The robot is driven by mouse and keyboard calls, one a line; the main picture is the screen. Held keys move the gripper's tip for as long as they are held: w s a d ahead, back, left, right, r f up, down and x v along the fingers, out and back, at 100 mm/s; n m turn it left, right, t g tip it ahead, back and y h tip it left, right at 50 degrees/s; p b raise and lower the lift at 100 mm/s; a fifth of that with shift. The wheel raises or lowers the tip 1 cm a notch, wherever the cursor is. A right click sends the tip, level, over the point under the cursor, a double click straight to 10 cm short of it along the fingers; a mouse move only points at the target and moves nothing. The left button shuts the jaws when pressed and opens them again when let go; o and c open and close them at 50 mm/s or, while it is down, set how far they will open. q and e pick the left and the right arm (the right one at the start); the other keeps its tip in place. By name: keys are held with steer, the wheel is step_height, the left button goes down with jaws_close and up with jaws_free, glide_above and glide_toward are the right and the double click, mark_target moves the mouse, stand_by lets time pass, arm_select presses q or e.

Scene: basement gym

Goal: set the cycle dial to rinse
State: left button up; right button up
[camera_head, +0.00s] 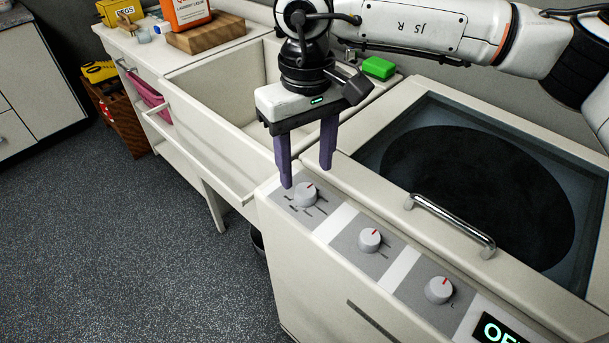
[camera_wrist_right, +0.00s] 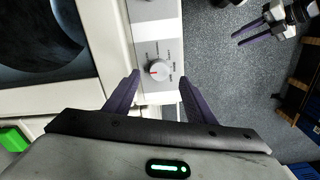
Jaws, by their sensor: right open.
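A control panel runs along the front of a white top-loading washer (camera_head: 320,285). It has three round grey dials with red pointer marks: a far-left dial (camera_head: 305,194) ringed by several label marks, a middle dial (camera_head: 370,240) and a right dial (camera_head: 439,290). The labels are too small to read, so I cannot confirm which is the cycle dial. My right gripper (camera_head: 306,176) is open, fingers pointing down, over the far-left dial. In the right wrist view that dial (camera_wrist_right: 159,70) sits between the open fingertips. My left gripper (camera_wrist_right: 252,33) appears there, away over the floor, fingers apart.
The washer's dark lid (camera_head: 470,190) is closed, with a metal handle (camera_head: 450,225) behind the dials. A white sink (camera_head: 215,95) adjoins on the left, with a green block (camera_head: 379,67) behind. Open floor (camera_head: 110,240) lies in front.

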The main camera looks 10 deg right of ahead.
mark_target(306, 190)
step_height(306, 190, down, 4)
steer(key=shift+f+p, duration=0.15)
steer(key=shift+p, duration=0.15)
steer(key=shift+f, duration=0.55)
steer(key=shift+w+f, duration=0.1)
steer(key=c, duration=0.9)
arm_select(q)
steer(key=shift+w+r, duration=0.5)
steer(key=shift+r, duration=0.15)
arm_select(e)
steer(key=shift+c, duration=0.7)
arm_select(q)
steer(key=shift+s+f, duration=0.1)
steer(key=shift+f, duration=0.05)
